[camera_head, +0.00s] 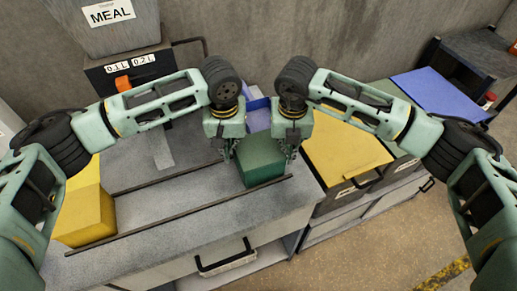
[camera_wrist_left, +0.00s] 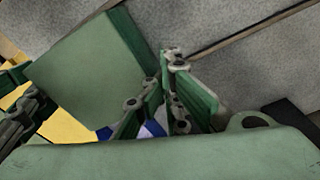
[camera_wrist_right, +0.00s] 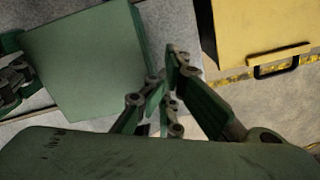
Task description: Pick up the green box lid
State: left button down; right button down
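A green box stands near the front edge of the grey counter, between my two grippers. Its flat green lid (camera_head: 261,152) faces up in the head view, and it also shows in the left wrist view (camera_wrist_left: 88,62) and the right wrist view (camera_wrist_right: 88,62). My left gripper (camera_head: 229,157) is just left of the box, pointing down, its fingers drawn together with nothing seen between them. My right gripper (camera_head: 291,154) is just right of the box in the same pose. I cannot tell whether the fingertips touch the lid's sides.
A yellow box (camera_head: 86,216) stands on the counter at left. A yellow-topped bin (camera_head: 345,150) is to the right, with a blue lid (camera_head: 440,92) beyond. A MEAL hopper (camera_head: 108,22) is at back left. Blue containers (camera_head: 257,112) sit behind the green box. A dark rail (camera_head: 180,214) runs along the counter.

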pick_arm(q)
jog(key=shift+s+d+r, duration=0.1)
jog(key=shift+s+d, duration=0.05)
jog(key=shift+d, duration=0.2)
pick_arm(e)
jog(key=shift+a+r, duration=0.1)
jog(key=shift+a, duration=0.25)
